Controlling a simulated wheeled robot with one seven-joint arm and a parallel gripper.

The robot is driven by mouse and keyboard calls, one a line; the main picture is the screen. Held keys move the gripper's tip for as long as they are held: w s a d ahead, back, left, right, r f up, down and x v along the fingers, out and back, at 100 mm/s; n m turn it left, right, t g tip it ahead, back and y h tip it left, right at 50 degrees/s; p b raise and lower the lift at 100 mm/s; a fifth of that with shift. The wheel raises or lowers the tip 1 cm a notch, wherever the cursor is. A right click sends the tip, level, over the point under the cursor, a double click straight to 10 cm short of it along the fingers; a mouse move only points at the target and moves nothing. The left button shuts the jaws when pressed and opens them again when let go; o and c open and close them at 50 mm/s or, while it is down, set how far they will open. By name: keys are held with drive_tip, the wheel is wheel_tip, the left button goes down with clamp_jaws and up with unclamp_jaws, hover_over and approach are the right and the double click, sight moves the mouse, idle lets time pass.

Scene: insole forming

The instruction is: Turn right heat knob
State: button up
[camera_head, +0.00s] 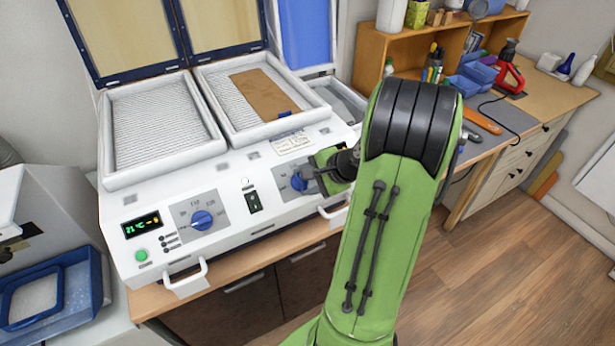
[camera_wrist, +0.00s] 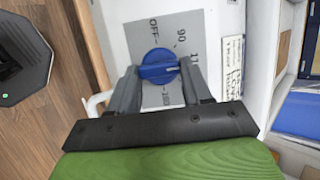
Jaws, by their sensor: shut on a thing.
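The right heat knob (camera_head: 298,182) is a blue dial on a grey scale plate on the white machine's front panel. In the wrist view the knob (camera_wrist: 158,66) sits between the two fingers of my gripper (camera_wrist: 160,78), which is shut on it. The knob's white mark points to the right in that view. The plate (camera_wrist: 163,97) shows "OFF", "90" and other partly hidden numbers. In the head view my gripper (camera_head: 322,176) reaches the knob from the right, and my green arm hides part of the panel.
The left heat knob (camera_head: 202,220), a black switch (camera_head: 254,201), a green button (camera_head: 141,255) and a lit display (camera_head: 141,225) share the panel. White handles (camera_head: 186,280) stick out below. A brown sheet (camera_head: 265,95) lies on the right heating bed. A workbench (camera_head: 545,90) stands at right.

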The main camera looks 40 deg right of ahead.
idle(0.4)
drive_tip(key=o, duration=1.1)
drive_tip(key=shift+c, duration=0.2)
drive_tip(key=p+v, duration=0.2)
drive_tip(key=v, duration=1.4)
drive_tip(key=shift+f, duration=0.1)
